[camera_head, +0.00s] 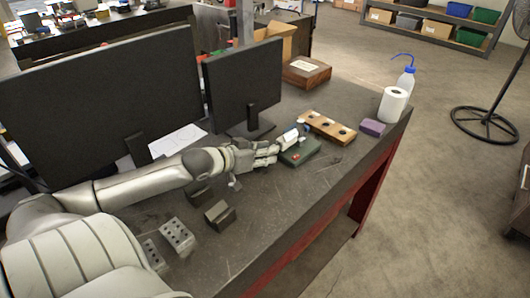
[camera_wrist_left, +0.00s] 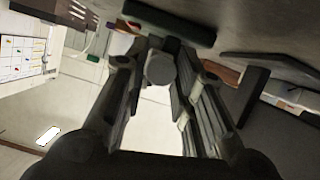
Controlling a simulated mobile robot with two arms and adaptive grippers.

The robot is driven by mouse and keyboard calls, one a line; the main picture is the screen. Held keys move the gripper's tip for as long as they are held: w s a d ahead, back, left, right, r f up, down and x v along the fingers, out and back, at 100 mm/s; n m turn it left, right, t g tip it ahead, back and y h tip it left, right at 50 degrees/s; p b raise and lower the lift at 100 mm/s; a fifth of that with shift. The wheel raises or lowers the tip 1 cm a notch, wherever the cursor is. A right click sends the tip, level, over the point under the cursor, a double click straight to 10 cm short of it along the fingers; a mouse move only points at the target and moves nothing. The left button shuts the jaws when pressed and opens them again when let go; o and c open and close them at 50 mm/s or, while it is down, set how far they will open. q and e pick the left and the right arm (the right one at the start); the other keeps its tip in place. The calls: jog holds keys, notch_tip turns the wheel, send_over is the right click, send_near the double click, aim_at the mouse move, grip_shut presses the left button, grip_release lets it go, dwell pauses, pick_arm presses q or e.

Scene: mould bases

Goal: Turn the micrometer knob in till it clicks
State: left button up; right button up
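The micrometer (camera_head: 291,136), with blue and white parts, is at a dark green block (camera_head: 301,153) on the workbench. My left arm reaches in from the left, and my left gripper (camera_head: 268,154) is at the micrometer's left end. In the left wrist view, a round grey end (camera_wrist_left: 160,68), apparently the knob, sits between the two fingers of my left gripper (camera_wrist_left: 164,62). The fingers are very near its sides; I cannot tell whether they press on it. The green block also shows at the top of that view (camera_wrist_left: 168,20). My right gripper is not in view.
A wooden block with holes (camera_head: 328,127), a purple block (camera_head: 373,127), a paper roll (camera_head: 392,105) and a wash bottle (camera_head: 406,78) stand beyond. Two monitors (camera_head: 105,95) (camera_head: 243,85) line the back. Metal blocks (camera_head: 220,216) lie nearer.

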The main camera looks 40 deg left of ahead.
pick_arm(q)
grip_shut()
jog(key=shift+d+r+m+p, duration=0.15)
jog(key=shift+m+p, duration=0.25)
jog(key=shift+p, duration=0.45)
jog(key=shift+m+y+p, duration=0.4)
jog(key=shift+y+p, duration=0.1)
jog(key=shift+p, duration=0.15)
jog(key=shift+m+y+p, duration=0.6)
jog(key=shift+m, duration=0.1)
jog(key=shift+d+f+m+t+y, duration=0.1)
jog(key=shift+f+m+t+y, duration=0.15)
jog(key=shift+m+y, duration=0.35)
jog(key=shift+m, duration=0.3)
jog(key=o, duration=0.6)
grip_release()
